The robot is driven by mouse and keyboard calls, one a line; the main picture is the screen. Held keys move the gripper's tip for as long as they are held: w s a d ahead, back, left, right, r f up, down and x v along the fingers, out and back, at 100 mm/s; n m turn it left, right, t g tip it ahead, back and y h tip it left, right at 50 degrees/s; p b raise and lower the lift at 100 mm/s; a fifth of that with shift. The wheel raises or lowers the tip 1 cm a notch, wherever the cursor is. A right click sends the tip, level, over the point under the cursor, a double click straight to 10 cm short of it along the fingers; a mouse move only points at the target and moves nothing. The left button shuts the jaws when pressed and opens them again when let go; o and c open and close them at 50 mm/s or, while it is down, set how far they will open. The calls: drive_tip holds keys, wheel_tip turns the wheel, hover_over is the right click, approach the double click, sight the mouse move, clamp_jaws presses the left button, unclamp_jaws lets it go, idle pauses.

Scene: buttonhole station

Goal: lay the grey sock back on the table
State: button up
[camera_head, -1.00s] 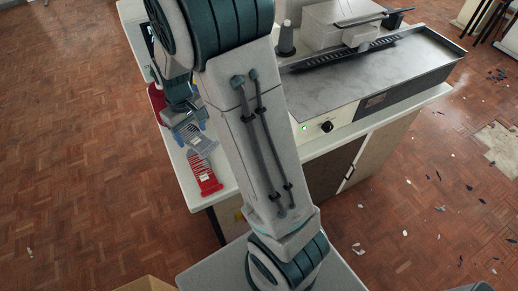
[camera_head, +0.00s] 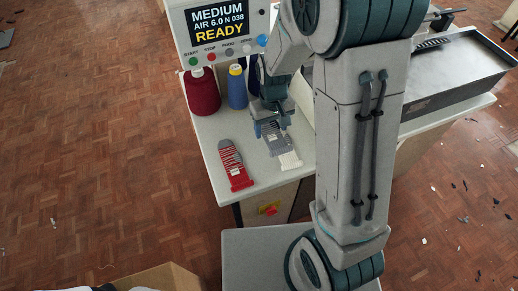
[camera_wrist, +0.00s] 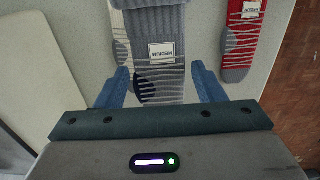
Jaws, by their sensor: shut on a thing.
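The grey sock (camera_head: 276,140) is between the blue fingers of my gripper (camera_head: 270,127), low over the front part of the white table (camera_head: 212,140). In the wrist view the grey sock (camera_wrist: 155,22) has a white MEDIUM label and runs between the fingertips (camera_wrist: 160,72), which are shut on its sides. I cannot tell whether the sock touches the table. A red striped sock (camera_head: 234,163) lies apart to the left, and on the right in the wrist view (camera_wrist: 238,45).
A control panel (camera_head: 222,28) reads MEDIUM and READY. A dark red thread cone (camera_head: 201,92) and a blue cone (camera_head: 237,90) stand behind the socks. A metal-topped machine (camera_head: 455,70) is at the right. A cardboard box (camera_head: 165,278) is at the bottom left.

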hover_over(256, 158)
wheel_tip(256, 158, down, 4)
drive_tip(key=shift+r, duration=0.15)
wheel_tip(256, 158, down, 4)
drive_tip(key=shift+r, duration=0.15)
